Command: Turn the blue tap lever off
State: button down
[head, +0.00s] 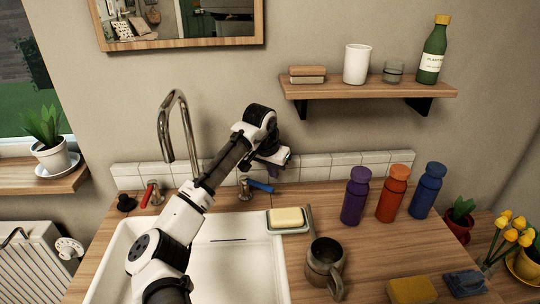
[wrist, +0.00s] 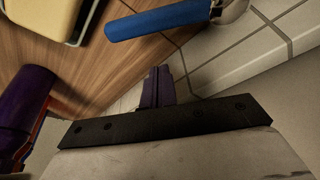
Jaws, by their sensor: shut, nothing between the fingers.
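The blue tap lever (head: 261,185) is on a metal valve (head: 244,190) behind the sink, pointing right. In the wrist view the blue lever (wrist: 160,19) crosses the top of the picture, with its metal valve end (wrist: 231,10) at the right. My gripper (head: 286,158) is above and a little right of the lever in the head view. In the wrist view my gripper (wrist: 157,75) shows its fingers shut together and empty, apart from the lever. A tall curved metal spout (head: 178,125) stands at the sink's back. A red lever (head: 148,193) stands left of the spout.
A soap bar (head: 286,217) on a dish lies by the white sink (head: 240,270). A purple bottle (head: 355,196), a red one (head: 391,193) and a blue one (head: 427,191) stand to the right. A wooden shelf (head: 365,88) is above; a mug (head: 325,266) is in front.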

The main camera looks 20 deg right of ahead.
aim_at(256, 184)
jog(key=shift+s+a+r+p, duration=0.1)
jog(key=shift+s+a+p, duration=0.15)
jog(key=shift+s+a, duration=0.5)
jog(key=shift+s+a+r+p, duration=0.1)
jog(key=shift+s+a+p, duration=0.15)
jog(key=shift+s+a, duration=0.4)
jog(key=shift+w+a, duration=0.15)
